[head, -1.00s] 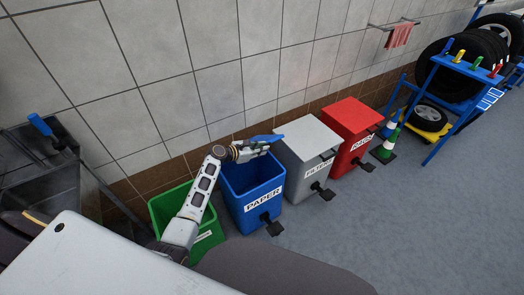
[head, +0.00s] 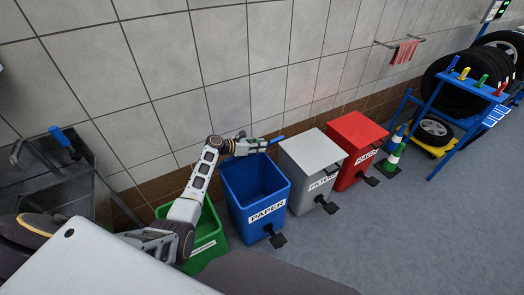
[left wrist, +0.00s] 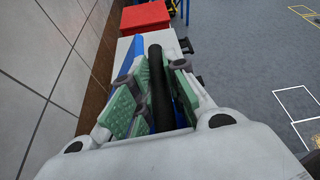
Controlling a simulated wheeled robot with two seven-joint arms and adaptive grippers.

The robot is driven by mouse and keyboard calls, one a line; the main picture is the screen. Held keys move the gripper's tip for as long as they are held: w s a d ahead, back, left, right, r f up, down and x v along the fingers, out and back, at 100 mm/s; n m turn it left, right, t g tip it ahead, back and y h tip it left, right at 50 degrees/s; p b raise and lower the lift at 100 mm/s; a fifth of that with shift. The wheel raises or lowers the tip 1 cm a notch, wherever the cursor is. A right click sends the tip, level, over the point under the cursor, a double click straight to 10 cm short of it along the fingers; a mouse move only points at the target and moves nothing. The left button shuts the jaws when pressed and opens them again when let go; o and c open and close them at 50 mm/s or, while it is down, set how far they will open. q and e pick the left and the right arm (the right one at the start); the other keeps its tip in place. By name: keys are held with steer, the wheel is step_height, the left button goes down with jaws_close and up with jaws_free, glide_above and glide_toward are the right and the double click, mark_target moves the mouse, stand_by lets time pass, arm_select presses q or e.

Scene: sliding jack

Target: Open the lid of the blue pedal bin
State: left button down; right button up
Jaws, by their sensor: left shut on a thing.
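The blue pedal bin (head: 262,229), labelled PAPER, stands open in the head view, its dark inside visible from above. Its blue lid (head: 276,141) is raised on the wall side; only a thin strip shows beyond my left gripper (head: 250,147). My left gripper is at the raised lid, above the bin's back. In the left wrist view its green-padded fingers are shut around a black bar-shaped handle (left wrist: 161,90), with the blue lid (left wrist: 131,56) just left of it. The bin's black pedal (head: 277,240) is at its front foot. My right gripper is not in view.
A grey bin (head: 304,180) and a red bin (head: 350,160), both shut, stand to the right. An open green bin (head: 208,246) stands left, partly behind my arm. The tiled wall (head: 235,95) is close behind. The floor in front is clear.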

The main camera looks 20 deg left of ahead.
arm_select(q)
steer(key=shift+w+a+r+n, duration=0.4)
steer(key=shift+w+a+r, duration=0.5)
steer(key=shift+a+r, duration=0.15)
steer(key=w+a+r+b, duration=0.1)
steer(key=w+a+r, duration=0.1)
steer(key=w+a, duration=0.2)
steer(key=shift+a+r+h, duration=0.4)
steer(key=shift+a, duration=0.15)
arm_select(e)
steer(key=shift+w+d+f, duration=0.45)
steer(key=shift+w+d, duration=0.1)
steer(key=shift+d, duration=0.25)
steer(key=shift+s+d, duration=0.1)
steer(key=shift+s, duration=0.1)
